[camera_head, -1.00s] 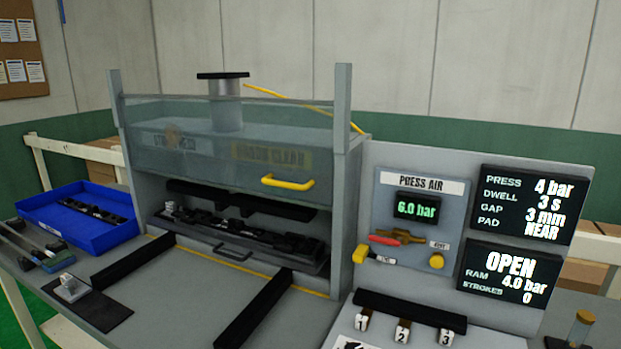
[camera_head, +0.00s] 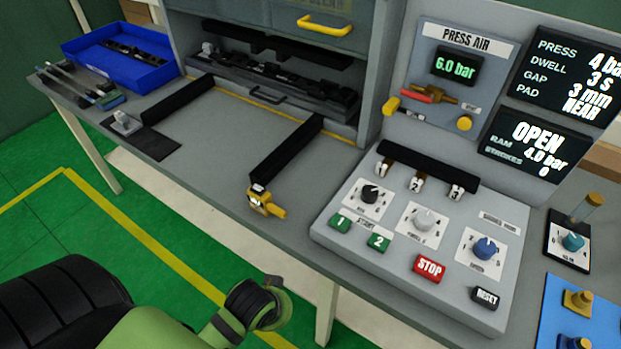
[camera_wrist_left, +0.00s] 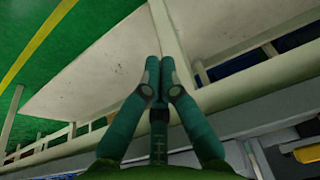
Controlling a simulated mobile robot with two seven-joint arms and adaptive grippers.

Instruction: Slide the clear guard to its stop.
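The clear guard (camera_head: 270,14) shows only its lower part at the top edge of the head view. It sits raised above the press opening, with a yellow handle (camera_head: 325,24) on its front. The opening below it is uncovered, and dark parts (camera_head: 270,80) lie in the press bed there. My left gripper (camera_wrist_left: 161,68) shows in the left wrist view with its fingers together and nothing visible between them. It is away from the guard. A green and black arm part of mine is low in the head view. My right gripper is out of view.
Two black rails (camera_head: 287,148) run toward the bench front, with a yellow device (camera_head: 265,203) at the right one's end. A blue tray (camera_head: 120,60) stands left. The control panel (camera_head: 330,213) with buttons is right. The bench between the rails is clear.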

